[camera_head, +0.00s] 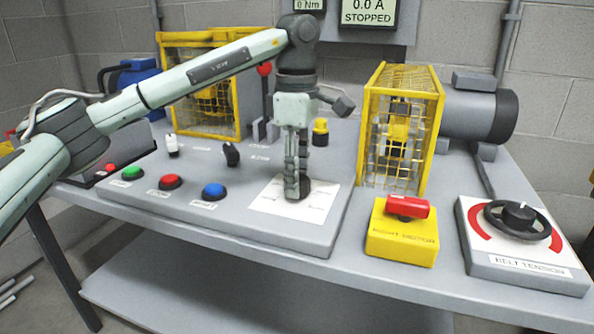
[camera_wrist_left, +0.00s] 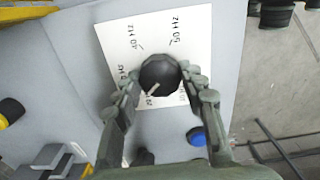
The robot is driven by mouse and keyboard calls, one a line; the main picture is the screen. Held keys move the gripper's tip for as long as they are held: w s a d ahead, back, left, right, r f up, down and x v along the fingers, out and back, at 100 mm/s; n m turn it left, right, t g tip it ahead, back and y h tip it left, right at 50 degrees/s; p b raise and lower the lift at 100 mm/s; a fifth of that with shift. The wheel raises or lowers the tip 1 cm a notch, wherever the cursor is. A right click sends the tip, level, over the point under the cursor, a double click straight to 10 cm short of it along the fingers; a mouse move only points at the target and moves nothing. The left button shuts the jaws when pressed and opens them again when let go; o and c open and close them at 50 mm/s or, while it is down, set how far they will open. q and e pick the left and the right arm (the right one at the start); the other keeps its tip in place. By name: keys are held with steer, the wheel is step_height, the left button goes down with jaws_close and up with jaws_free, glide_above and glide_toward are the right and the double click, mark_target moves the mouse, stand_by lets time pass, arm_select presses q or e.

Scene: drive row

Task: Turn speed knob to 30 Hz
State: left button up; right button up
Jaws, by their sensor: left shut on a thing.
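My left gripper (camera_head: 297,187) points straight down and is shut on the black round speed knob (camera_head: 306,190), which is partly hidden behind the fingers. In the left wrist view the knob (camera_wrist_left: 160,73) sits between the two fingers (camera_wrist_left: 163,78). The knob stands on a white dial plate (camera_head: 265,198) with Hz marks. In the wrist view, 40 Hz and 50 Hz read clearly above the knob; a label at its left is partly covered by a finger. A pale pointer line on the knob points down and slightly left, by a small blurred label. My right gripper is not in view.
Green (camera_head: 132,173), red (camera_head: 170,182) and blue (camera_head: 213,190) buttons line the panel left of the dial. A yellow box with a red switch (camera_head: 402,235) and a belt tension handwheel (camera_head: 517,219) stand to the right. A yellow cage (camera_head: 374,125) rises behind. A display reads STOPPED.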

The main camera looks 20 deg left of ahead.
arm_select(q)
steer(key=m, duration=0.4)
steer(key=shift+m+p, duration=0.4)
steer(key=shift+m, duration=1.5)
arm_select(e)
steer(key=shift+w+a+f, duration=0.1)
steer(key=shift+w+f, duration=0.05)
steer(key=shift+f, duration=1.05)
arm_select(q)
steer(key=shift+m, duration=0.3)
steer(key=o, duration=1.2)
steer(key=shift+c, duration=0.2)
steer(key=shift+r, duration=0.25)
step_height(320, 180, up, 12)
steer(key=shift+f, duration=0.25)
